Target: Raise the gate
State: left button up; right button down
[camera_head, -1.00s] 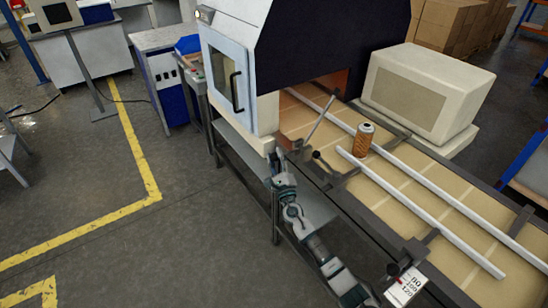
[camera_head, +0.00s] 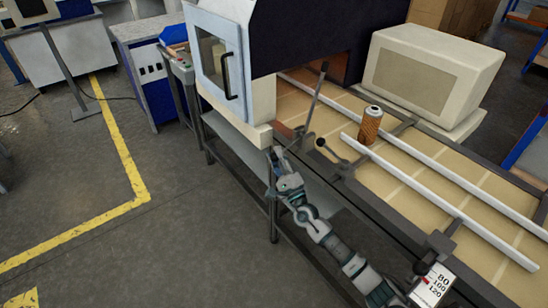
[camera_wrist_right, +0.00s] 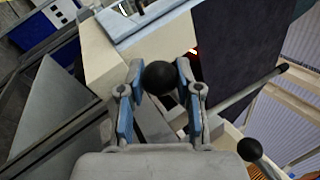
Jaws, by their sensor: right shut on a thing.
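My right gripper (camera_head: 279,154) is beside the front lower corner of the machine housing. In the right wrist view its two blue-padded fingers (camera_wrist_right: 158,97) are shut on a black ball knob (camera_wrist_right: 159,77). A grey rod with a dark end (camera_head: 315,97) stands steeply at the machine's opening, and I take it for the gate; it also shows in the wrist view (camera_wrist_right: 248,90). A second lever with a black knob (camera_head: 321,142) stands to the right of the gripper, apart from it. My left gripper is not in view.
An orange-brown filter cartridge (camera_head: 371,125) stands on the tan conveyor (camera_head: 400,185), by the white guide rails (camera_head: 440,193). A cream box (camera_head: 430,75) stands behind it. A dial card (camera_head: 434,284) is at the conveyor's near edge.

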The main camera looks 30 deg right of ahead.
jog(key=shift+a+f, duration=0.15)
jog(key=shift+f, duration=0.35)
jog(key=c, duration=0.9)
grip_release()
jog(key=shift+o, duration=0.6)
jog(key=shift+r, duration=0.15)
jog(key=v, duration=1.2)
jog(key=shift+w, duration=0.1)
